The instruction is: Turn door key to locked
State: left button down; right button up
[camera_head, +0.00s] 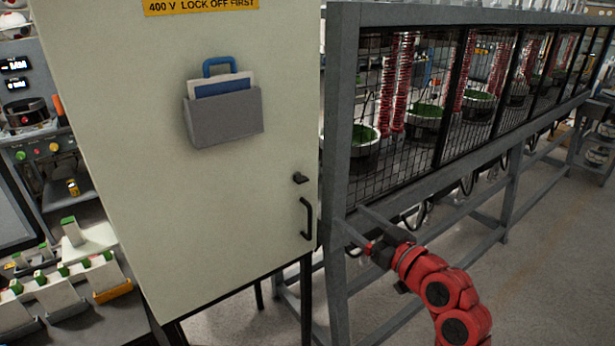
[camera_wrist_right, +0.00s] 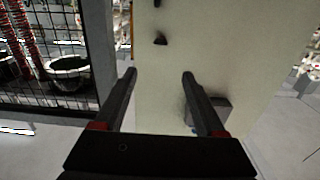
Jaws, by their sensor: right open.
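The door key (camera_head: 300,178) is a small black knob-like piece on the pale cabinet door (camera_head: 240,230), near its right edge. A black pull handle (camera_head: 307,218) sits just below it. In the right wrist view the key (camera_wrist_right: 160,39) shows beyond the fingertips, roughly centred between them. My right gripper (camera_head: 355,228) is right of and lower than the key, in front of the cage frame. In its wrist view the right gripper (camera_wrist_right: 160,75) has its fingers apart with nothing between them. It does not touch the key. My left gripper is out of view.
A grey document holder (camera_head: 224,117) hangs on the door and also shows in the wrist view (camera_wrist_right: 222,105). A grey-framed mesh cage (camera_head: 400,165) stands right of the cabinet. A bench with bins (camera_head: 60,290) is at the left. Floor is open at right.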

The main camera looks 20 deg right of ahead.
aim_at(305, 181)
jog(key=shift+p+x, duration=1.4)
jog(key=shift+x, duration=7.35)
grip_shut()
